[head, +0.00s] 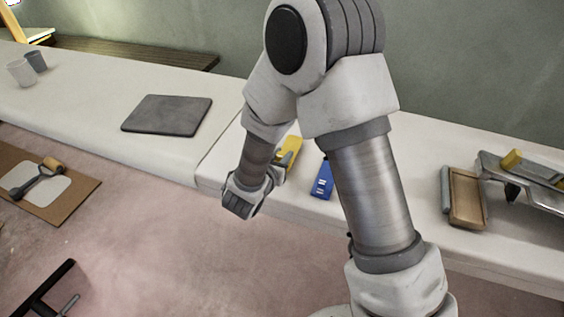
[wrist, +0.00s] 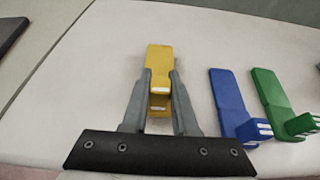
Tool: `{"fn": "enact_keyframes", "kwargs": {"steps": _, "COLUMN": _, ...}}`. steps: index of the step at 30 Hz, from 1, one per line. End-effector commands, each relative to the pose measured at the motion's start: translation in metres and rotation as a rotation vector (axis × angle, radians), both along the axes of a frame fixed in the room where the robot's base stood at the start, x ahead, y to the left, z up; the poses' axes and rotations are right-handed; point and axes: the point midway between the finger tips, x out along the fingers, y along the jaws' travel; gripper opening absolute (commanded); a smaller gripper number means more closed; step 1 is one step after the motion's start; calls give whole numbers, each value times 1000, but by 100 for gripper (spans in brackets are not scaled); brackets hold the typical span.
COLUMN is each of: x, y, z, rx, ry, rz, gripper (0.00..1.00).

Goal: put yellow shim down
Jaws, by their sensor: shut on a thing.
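The yellow shim (wrist: 159,58) is between the two fingers of my gripper (wrist: 160,85) in the wrist view. My gripper is shut on it. In the head view the yellow shim (head: 291,150) shows partly behind my wrist, over the white counter. The wrist view does not make clear whether the shim touches the counter or hangs just above it. A blue shim (wrist: 231,103) lies to its right, apart from it, and a green shim (wrist: 281,104) lies further right. In the head view the blue shim (head: 322,181) lies near the counter's front edge; my arm hides the green one.
The white counter (head: 88,90) runs across the scene with a seam left of my gripper. A dark grey mat (head: 167,115) lies left of the seam. A wooden tray (head: 467,199) and a grey tool (head: 530,172) are at the right. Two cups (head: 22,72) stand far left.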

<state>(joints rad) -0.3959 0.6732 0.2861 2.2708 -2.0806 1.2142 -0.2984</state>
Motion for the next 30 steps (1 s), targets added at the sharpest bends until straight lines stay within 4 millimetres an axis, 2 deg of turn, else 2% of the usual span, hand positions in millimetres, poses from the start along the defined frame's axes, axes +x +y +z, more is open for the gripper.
{"fn": "enact_keyframes", "kwargs": {"steps": 1, "x": 0, "y": 0, "z": -13, "rx": -1, "ry": 4, "rz": -1, "gripper": 0}}
{"fn": "enact_keyframes", "kwargs": {"steps": 3, "x": 0, "y": 0, "z": -19, "rx": 0, "ry": 1, "rz": -1, "gripper": 0}}
{"fn": "enact_keyframes", "kwargs": {"steps": 15, "x": 0, "y": 0, "z": -23, "rx": 1, "ry": 0, "rz": 0, "gripper": 0}}
{"fn": "enact_keyframes", "kwargs": {"steps": 16, "x": 0, "y": 0, "z": -22, "rx": 1, "ry": 0, "rz": 0, "gripper": 30}}
{"fn": "enact_keyframes", "kwargs": {"steps": 20, "x": 0, "y": 0, "z": -22, "rx": 1, "ry": 0, "rz": 0, "gripper": 54}}
{"fn": "enact_keyframes", "kwargs": {"steps": 21, "x": 0, "y": 0, "z": -22, "rx": 1, "ry": 0, "rz": 0, "gripper": 57}}
{"fn": "enact_keyframes", "kwargs": {"steps": 30, "x": 0, "y": 0, "z": -20, "rx": 1, "ry": 0, "rz": 0, "gripper": 57}}
